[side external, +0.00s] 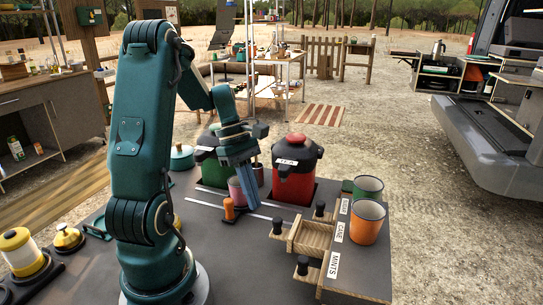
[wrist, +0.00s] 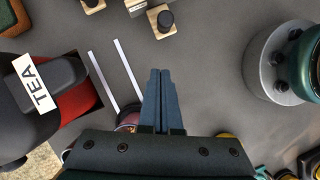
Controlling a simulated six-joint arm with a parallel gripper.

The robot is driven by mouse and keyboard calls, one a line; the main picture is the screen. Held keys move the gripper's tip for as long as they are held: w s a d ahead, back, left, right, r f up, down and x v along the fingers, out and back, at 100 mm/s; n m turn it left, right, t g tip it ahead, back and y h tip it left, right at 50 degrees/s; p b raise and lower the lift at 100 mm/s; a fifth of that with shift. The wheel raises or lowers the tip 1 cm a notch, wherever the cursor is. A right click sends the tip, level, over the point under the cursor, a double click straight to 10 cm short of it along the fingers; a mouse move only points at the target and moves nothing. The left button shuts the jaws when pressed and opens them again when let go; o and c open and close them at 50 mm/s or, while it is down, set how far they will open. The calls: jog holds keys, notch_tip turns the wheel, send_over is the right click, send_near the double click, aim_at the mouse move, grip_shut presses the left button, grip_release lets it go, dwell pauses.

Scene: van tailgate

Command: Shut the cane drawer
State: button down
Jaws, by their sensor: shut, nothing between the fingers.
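The cane drawer (side external: 313,236) is a small light-wood drawer in the dark-topped box on the right of the side external view. It is pulled out from under the CANE label (side external: 340,232), and its dark knob (side external: 278,227) points left. My gripper (side external: 246,203) is shut and empty, pointing down to the left of the drawer, apart from it. Its closed fingers also show in the wrist view (wrist: 160,73). Wooden fronts and a dark knob (wrist: 166,20) show at the top of the wrist view; which drawer each belongs to is hard to tell.
The MINTS drawer knob (side external: 302,265) and another knob (side external: 320,208) flank the open drawer. An orange cup (side external: 367,222) and green cup (side external: 367,187) stand on the box. A red TEA canister (side external: 293,177) stands behind. An orange peg (side external: 229,209) is near my fingers.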

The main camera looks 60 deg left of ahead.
jog(key=shift+w+d+f, duration=0.1)
jog(key=shift+w+d, duration=0.1)
jog(key=shift+d, duration=0.5)
jog(key=shift+w+d+f, duration=0.1)
jog(key=shift+w+d, duration=0.15)
jog(key=shift+d, duration=0.4)
jog(key=shift+w+d+f, duration=0.1)
jog(key=shift+w+d, duration=0.1)
jog(key=shift+d, duration=0.5)
send_over(311, 239)
jog(key=a, duration=0.2)
jog(key=shift+s+d, duration=0.1)
jog(key=shift+s, duration=0.25)
